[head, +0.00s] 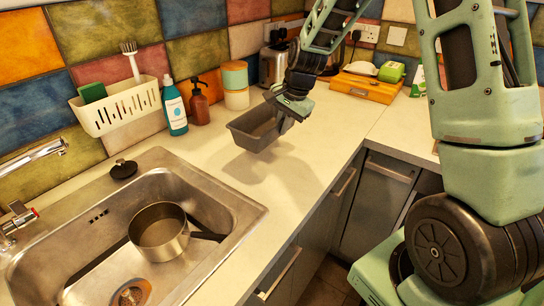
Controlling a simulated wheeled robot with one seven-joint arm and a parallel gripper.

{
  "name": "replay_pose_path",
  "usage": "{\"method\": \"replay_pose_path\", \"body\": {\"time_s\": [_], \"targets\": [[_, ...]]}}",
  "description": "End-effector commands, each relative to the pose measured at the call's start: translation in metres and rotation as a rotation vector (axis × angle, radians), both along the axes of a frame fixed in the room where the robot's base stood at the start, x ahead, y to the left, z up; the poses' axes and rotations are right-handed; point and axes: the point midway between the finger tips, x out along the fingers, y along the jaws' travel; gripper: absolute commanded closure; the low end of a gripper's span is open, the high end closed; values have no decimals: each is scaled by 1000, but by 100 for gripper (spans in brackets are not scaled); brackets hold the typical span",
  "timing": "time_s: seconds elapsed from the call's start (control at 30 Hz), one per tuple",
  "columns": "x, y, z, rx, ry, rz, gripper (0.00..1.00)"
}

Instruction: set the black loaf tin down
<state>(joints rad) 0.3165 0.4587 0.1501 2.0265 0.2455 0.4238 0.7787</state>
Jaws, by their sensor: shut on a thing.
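The black loaf tin (248,134) looks dark grey and is upright in the head view, over the pale worktop (312,152) to the right of the sink. My gripper (284,117) is shut on the right-hand side of the tin. The fingertips are partly hidden by the gripper body and the tin's wall.
The sink (226,191) at left holds a metal pan (158,234). A soap bottle (174,108), a brown pump bottle (199,104) and a canister (235,85) stand behind the tin. A toaster (272,66) and wooden box (365,87) are farther back. Worktop in front of the tin is clear.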

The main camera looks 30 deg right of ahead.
Motion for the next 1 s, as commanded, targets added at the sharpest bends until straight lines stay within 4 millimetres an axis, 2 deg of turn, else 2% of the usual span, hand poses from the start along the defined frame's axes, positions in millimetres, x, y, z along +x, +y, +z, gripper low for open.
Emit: {"method": "replay_pose_path", "body": {"time_s": [0.1, 0.2, 0.37, 0.6, 1.0], "targets": [[-1, 0, -23, 3, 5, -2, 100], [-1, 0, -37, 3, 4, -1, 100], [0, 0, -51, 2, 3, -1, 100], [-1, 1, -83, 2, 3, 1, 100], [0, 0, -91, 1, 0, 0, 100]]}}
